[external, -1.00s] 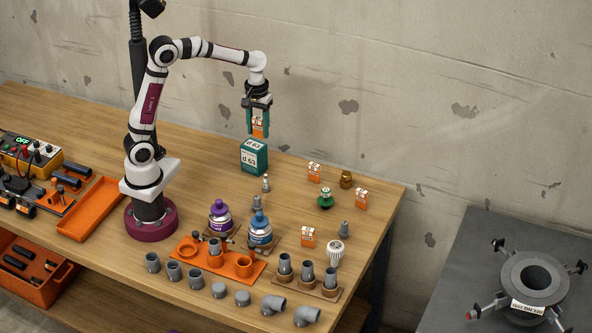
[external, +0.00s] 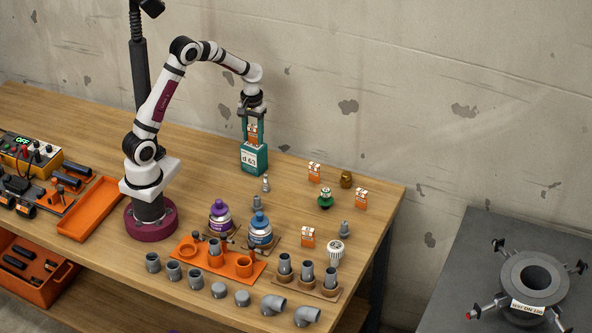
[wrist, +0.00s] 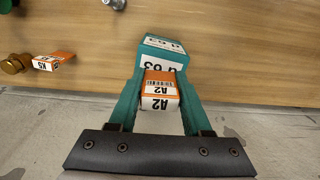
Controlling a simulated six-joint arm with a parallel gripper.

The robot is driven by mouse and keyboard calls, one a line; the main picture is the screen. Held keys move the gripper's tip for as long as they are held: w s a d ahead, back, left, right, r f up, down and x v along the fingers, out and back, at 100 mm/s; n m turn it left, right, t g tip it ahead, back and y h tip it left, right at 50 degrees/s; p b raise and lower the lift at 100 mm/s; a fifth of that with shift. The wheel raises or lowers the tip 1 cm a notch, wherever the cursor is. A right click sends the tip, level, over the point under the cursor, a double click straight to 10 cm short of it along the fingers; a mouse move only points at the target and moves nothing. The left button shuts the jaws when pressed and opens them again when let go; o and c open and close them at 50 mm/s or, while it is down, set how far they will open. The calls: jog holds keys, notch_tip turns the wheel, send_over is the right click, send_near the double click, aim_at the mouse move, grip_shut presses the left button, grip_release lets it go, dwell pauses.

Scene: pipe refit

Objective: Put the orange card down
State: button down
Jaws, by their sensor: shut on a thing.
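The orange card (external: 252,133) is a small orange and white piece marked A2. It is between the teal fingers of my gripper (external: 252,141), which is shut on it; the card also shows in the wrist view (wrist: 160,90). Directly below is a teal box (external: 254,160) with a white label reading d 63, standing on the wooden bench. The box shows just beyond the card in the wrist view (wrist: 163,50). The box's top is mostly hidden by the fingers and card, so I cannot tell whether the card touches it.
Similar orange-white cards stand to the right, at the back (external: 314,171), right (external: 361,198) and front (external: 307,237). A brass fitting (external: 346,179), a green-capped piece (external: 325,198) and a small grey fitting (external: 266,184) stand nearby. Bench left of the box is clear.

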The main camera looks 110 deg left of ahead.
jog(key=shift+c, duration=1.7)
grip_release()
jog(key=shift+f, duration=0.15)
